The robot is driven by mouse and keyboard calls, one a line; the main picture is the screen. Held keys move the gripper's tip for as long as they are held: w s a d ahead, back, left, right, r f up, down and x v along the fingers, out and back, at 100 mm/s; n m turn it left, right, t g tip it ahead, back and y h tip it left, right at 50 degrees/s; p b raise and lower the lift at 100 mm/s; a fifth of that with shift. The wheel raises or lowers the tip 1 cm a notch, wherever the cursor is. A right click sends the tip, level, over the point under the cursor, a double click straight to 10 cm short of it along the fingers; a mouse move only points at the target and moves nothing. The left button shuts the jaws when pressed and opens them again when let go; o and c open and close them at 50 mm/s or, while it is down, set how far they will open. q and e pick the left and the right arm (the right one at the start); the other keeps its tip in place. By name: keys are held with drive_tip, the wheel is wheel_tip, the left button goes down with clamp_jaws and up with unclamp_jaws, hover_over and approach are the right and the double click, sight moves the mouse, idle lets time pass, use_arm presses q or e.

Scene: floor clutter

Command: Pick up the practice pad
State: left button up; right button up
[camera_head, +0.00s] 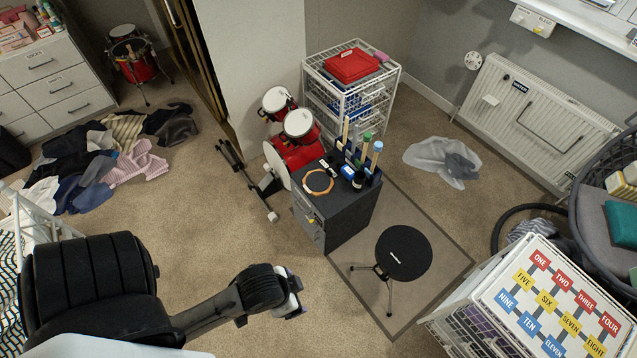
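A larger black disc (404,253) on a tripod stands on the floor mat, like a drum stool. My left arm comes in from the lower left, and its gripper (297,307) is over the carpet, below and left of the cabinet, apart from the pad. Its fingers are small and mostly hidden, so I cannot tell their opening. My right gripper is not in view.
Bottles and a dark holder (368,165) crowd the cabinet top behind the pad. Red drums (296,150) and a white wire rack (385,88) stand behind. A white crate (470,325) is at lower right. Clothes (85,165) lie at left. Carpet between gripper and cabinet is clear.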

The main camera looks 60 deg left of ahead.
use_arm(q)
drive_tip(key=shift+c, duration=0.2)
drive_tip(key=c, duration=0.7)
drive_tip(key=shift+c, duration=0.2)
